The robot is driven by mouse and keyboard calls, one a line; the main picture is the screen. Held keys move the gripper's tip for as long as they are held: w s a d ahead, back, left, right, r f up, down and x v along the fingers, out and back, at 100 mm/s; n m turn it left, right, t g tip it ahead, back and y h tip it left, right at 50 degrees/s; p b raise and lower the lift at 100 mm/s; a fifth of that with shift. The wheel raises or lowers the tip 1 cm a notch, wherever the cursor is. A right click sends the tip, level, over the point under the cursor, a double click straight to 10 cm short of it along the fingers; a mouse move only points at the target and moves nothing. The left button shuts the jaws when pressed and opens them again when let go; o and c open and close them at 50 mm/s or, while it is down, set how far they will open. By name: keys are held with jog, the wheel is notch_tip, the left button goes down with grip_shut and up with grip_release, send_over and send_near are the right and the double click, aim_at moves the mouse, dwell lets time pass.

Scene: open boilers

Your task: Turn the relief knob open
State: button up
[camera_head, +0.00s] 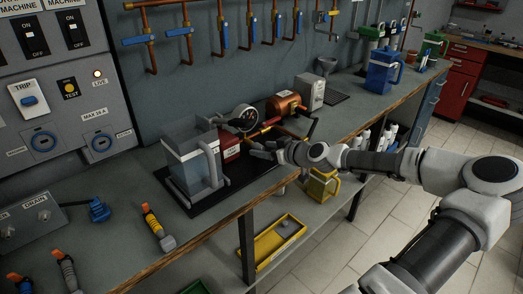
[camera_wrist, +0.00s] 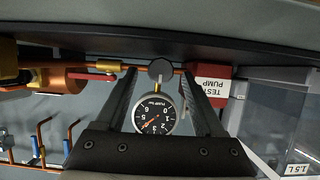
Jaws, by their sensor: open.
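A grey faceted knob (camera_wrist: 161,70), which looks like the relief knob, sits on the copper pipe line between the red test pump and the brass fittings. In the wrist view it lies between the two fingertips of my gripper (camera_wrist: 159,72), with a gap on each side. My gripper is open and empty. I cannot tell whether the tips reach fully around the knob. The pressure gauge (camera_wrist: 155,114) shows between the fingers, and also in the head view (camera_head: 244,117). In the head view my gripper (camera_head: 257,149) is beside the red test pump (camera_head: 230,148), and the knob cannot be made out.
A clear water tank (camera_head: 190,155) stands left of the pump on a black mat. A copper cylinder (camera_head: 287,105) is to the right, and a red-handled valve (camera_wrist: 92,76) shows beside the knob. Blue-handled pipes line the wall. The bench front edge (camera_head: 230,215) lies below.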

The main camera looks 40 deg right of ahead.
jog(key=shift+w+a+f, duration=0.1)
jog(key=shift+w+f, duration=0.2)
jog(key=shift+w, duration=0.35)
grip_shut()
